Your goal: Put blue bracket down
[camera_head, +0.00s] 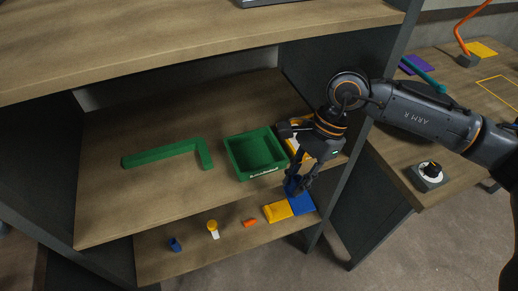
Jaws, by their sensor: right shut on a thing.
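My right gripper (297,182) reaches down from the right, in front of the shelf unit. It is shut on a small blue piece, the blue bracket (289,188), mostly hidden by the fingers. The bracket is over or at a flat blue square (303,204) at the right end of the lower shelf; I cannot tell whether they touch. A flat yellow square (277,211) lies directly left of the blue one. My left gripper is not in view.
The lower shelf (190,260) also holds a blue piece (174,244), a yellow-and-white piece (212,228) and an orange piece (250,223). A green bin (234,158) and a green bent bar (160,153) are on the shelf above. A table (400,165) stands at right.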

